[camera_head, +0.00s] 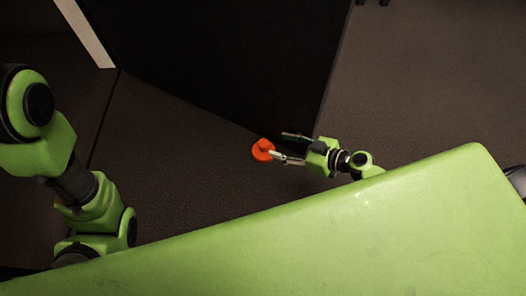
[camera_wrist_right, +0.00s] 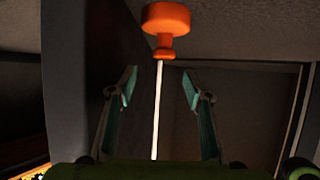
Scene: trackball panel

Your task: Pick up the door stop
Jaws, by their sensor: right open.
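The door stop appears to be the orange-red piece (camera_head: 263,150) with a round disc and a smaller knob. In the right wrist view the orange piece (camera_wrist_right: 166,20) is at the top centre, beyond the fingertips. My right gripper (camera_head: 280,145) is open; in the head view its lower finger ends close beside the orange piece. In the right wrist view the fingers (camera_wrist_right: 159,82) stand apart, with the orange piece ahead of the gap and not between them. I cannot tell whether a finger touches it. My left arm shows at the left, but its gripper is not in view.
A tall dark panel (camera_head: 215,55) rises just behind the orange piece and right gripper. A thin pale vertical strip (camera_wrist_right: 156,115) shows below the orange piece; I cannot tell what it belongs to. Brown carpet floor (camera_head: 190,170) is open around them.

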